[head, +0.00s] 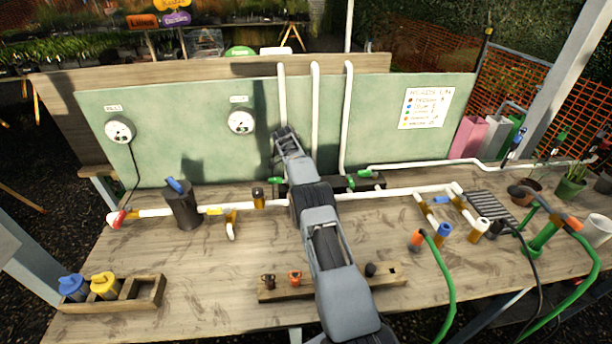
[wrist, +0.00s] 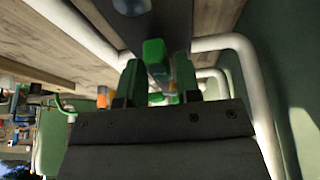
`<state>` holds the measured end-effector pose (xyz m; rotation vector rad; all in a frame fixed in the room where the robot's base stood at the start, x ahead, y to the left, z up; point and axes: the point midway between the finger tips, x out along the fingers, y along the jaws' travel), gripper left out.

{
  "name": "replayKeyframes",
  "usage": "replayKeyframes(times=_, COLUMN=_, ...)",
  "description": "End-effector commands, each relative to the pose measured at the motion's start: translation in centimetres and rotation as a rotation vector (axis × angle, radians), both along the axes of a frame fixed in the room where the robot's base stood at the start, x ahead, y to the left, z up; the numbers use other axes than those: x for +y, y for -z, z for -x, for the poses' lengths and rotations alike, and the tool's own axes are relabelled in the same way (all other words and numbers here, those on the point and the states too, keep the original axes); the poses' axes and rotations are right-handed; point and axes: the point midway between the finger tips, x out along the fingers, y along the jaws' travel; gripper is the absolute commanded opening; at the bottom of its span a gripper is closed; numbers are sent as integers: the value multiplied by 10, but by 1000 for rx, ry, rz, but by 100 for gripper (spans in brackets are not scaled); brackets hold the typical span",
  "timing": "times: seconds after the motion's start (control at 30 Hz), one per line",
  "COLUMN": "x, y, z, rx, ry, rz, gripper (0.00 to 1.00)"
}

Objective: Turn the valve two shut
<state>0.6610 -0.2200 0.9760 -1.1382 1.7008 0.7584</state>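In the head view a dark valve block (head: 337,184) sits at the foot of the green panel, where the white pipes come down. A green handle (head: 277,181) shows at its left end and another green handle (head: 364,174) at its right. My arm hides the middle of the block, and no number is readable on the valves. In the wrist view my gripper (wrist: 158,78) has its two dark green fingers apart. A bright green handle (wrist: 155,58) stands in line with the gap between them. I cannot tell whether either finger touches it. The fingertips are hidden in the head view.
White vertical pipes (head: 315,120) rise behind the block and a horizontal white pipe (head: 395,193) runs in front. A black canister (head: 182,205) stands left. A wooden rack (head: 385,278) lies at the front under my arm.

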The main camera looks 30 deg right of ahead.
Motion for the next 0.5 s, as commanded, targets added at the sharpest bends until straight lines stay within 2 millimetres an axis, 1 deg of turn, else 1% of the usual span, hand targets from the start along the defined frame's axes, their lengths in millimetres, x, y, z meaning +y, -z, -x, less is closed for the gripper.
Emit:
replayKeyframes(times=0.03, x=0, y=0, z=0, rx=0, ry=0, rz=0, gripper=36)
replayKeyframes(times=0.13, x=0, y=0, z=0, rx=0, ry=-1, rz=-1, gripper=45)
replayKeyframes(times=0.37, x=0, y=-1, z=0, rx=0, ry=-1, rz=-1, gripper=45)
replayKeyframes(times=0.5, x=3, y=-13, z=-1, rx=-1, ry=-2, rz=-2, gripper=45)
